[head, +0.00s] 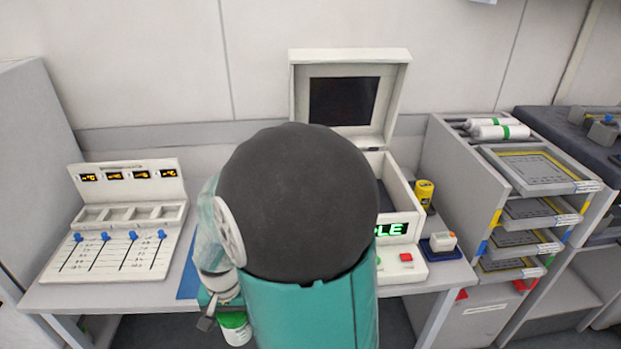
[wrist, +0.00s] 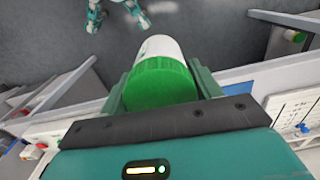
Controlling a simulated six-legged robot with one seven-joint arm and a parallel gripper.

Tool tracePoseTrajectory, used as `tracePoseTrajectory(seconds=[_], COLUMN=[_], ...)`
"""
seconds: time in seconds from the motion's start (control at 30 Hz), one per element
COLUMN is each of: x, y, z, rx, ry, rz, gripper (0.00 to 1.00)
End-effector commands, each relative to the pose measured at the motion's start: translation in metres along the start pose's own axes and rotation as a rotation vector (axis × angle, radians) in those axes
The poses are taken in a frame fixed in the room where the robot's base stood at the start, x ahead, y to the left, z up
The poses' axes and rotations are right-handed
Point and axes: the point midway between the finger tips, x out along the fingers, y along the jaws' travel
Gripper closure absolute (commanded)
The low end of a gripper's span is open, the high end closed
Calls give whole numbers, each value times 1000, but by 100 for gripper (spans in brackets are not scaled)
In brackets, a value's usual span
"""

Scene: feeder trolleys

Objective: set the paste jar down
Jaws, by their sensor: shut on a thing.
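The paste jar, white with a green lid (wrist: 160,84), is between the two fingers of my gripper (wrist: 161,75) in the wrist view. The fingers press on it from both sides. In the head view the jar (head: 236,335) shows low in front of the table's front edge, with my gripper (head: 212,312) beside it. It is held in the air, apart from the table. My dark round arm part hides the middle of the table and part of the machine there.
A panel with blue sliders (head: 120,250) stands left on the table (head: 75,297). A blue mat (head: 188,272) shows partly. An open-lidded machine (head: 393,187), a yellow can (head: 424,192) and a blue tray (head: 432,253) are right. A shelf rack (head: 455,180) stands further right.

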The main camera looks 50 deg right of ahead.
Motion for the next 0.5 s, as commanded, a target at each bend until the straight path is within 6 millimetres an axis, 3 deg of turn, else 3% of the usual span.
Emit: tracePoseTrajectory(seconds=[0.2, 0.5], x=[33, 71], y=[-71, -156], z=[-13, -30], rx=[-263, -585], ry=[-3, -1], rz=[-1, 0], gripper=[75, 75])
